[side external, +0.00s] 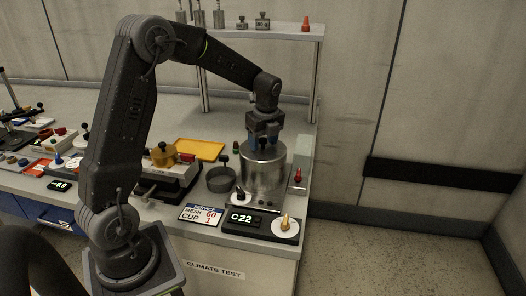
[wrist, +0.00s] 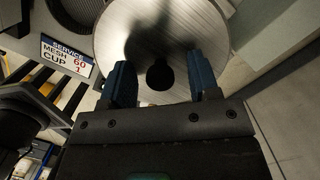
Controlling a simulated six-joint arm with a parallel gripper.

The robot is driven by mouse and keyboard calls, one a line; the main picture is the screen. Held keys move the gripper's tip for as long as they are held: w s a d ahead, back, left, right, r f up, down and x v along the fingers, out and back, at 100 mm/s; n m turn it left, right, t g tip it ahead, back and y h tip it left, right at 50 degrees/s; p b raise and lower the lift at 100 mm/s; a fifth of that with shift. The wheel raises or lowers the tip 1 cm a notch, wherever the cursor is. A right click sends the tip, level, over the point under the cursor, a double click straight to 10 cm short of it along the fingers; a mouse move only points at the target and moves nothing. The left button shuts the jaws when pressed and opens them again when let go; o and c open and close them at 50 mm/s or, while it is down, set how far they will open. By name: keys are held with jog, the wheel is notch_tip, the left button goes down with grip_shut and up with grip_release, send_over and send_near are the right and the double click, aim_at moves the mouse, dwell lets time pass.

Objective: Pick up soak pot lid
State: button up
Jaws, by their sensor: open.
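The soak pot is a shiny metal cylinder (side external: 262,182) near the right end of the bench. Its lid (wrist: 120,38) is a round brushed-metal disc with a black knob (wrist: 160,75) in the middle. My gripper (wrist: 160,88) is above the lid with its two blue fingers apart, one on each side of the knob. In the side view my gripper (side external: 265,142) is right over the pot and hides most of the lid's top. I cannot tell whether the fingers touch the knob or the lid.
A dark open cup (side external: 220,180) stands left of the pot. In front are a display reading C22 (side external: 241,218), a white disc with a brass cone (side external: 285,226) and a SERVICE card (side external: 201,214). A red-topped piece (side external: 298,176) is close on the right. A shelf (side external: 270,33) stands behind.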

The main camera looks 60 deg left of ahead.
jog(key=shift+c, duration=0.2)
grip_shut()
dwell(0.3)
jog(key=shift+r, duration=0.2)
